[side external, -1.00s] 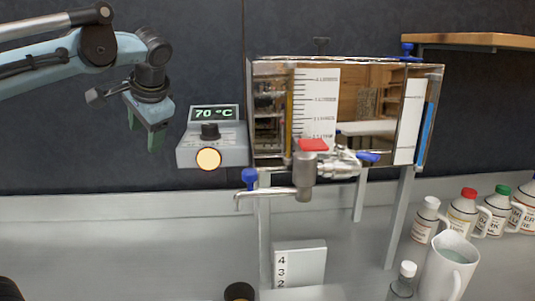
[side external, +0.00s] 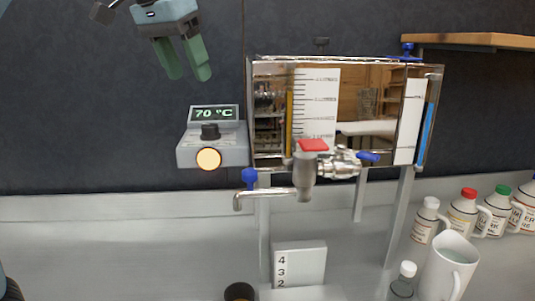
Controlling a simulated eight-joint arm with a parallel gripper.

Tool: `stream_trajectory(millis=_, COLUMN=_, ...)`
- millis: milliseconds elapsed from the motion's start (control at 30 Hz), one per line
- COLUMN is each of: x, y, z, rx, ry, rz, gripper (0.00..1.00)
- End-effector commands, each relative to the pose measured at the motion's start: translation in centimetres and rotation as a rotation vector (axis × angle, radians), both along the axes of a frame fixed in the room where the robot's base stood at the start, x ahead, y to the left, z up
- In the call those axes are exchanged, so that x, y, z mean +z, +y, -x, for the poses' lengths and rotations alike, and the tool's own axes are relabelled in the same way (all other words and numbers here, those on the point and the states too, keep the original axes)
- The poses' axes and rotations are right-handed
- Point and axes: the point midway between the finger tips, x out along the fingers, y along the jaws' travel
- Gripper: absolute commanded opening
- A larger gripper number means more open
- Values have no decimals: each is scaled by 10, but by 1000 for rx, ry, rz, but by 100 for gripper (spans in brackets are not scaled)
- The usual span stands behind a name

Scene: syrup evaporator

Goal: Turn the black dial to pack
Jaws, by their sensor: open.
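The black dial (side external: 210,131) is a small knob on top of a grey control box (side external: 228,150) left of the evaporator. Behind the dial a display (side external: 214,113) reads 70 °C, and a round lit orange button (side external: 208,158) is on the box's front. My gripper (side external: 188,76) is above and a little left of the box, with its two green fingers pointing down and apart. It is empty and does not touch the dial. I cannot make out any "pack" label.
The mirrored evaporator tank (side external: 372,108) stands right of the box, with a metal spout (side external: 262,195) and red-topped valve (side external: 312,146). Several bottles (side external: 464,208) and a white jug (side external: 449,268) are at the lower right. A numbered block (side external: 299,264) sits below the tank.

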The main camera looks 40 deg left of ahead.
Motion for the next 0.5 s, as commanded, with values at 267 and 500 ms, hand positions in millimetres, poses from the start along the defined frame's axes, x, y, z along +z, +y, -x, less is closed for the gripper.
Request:
stream_trajectory(millis=267, x=-29, y=2, z=-11, rx=1, ry=0, rz=-2, gripper=60)
stream_trajectory(millis=500, x=-59, y=4, z=-23, rx=1, ry=0, rz=-3, gripper=60)
